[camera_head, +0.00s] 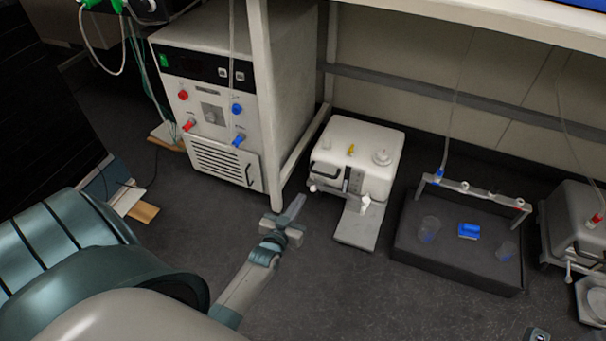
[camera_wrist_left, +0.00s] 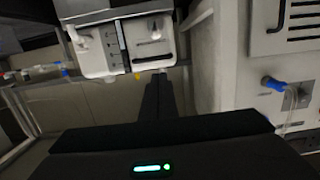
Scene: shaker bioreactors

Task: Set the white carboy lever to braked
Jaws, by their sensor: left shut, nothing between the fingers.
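The white carboy (camera_head: 372,143) stands on the floor under the bench, with a yellow piece and a round cap on top. Its front has a dark handle (camera_head: 324,172), a graduated strip and a small white tap-like part (camera_head: 366,203) at the lower right. I cannot tell the lever's setting. In the left wrist view the carboy (camera_wrist_left: 113,66) appears upside down at the top, with the white part (camera_wrist_left: 81,38) at left. My left gripper (camera_head: 297,204) is shut and empty, in front and left of the carboy, apart from it. It shows dark in the left wrist view (camera_wrist_left: 158,85). My right gripper is out of view.
A grey cabinet unit (camera_head: 215,115) with red and blue connectors stands left, behind a white bench leg (camera_head: 263,100). A grey plate (camera_head: 356,229) lies before the carboy. A dark tray (camera_head: 455,268) with cups and a greyer carboy (camera_head: 570,218) stand right.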

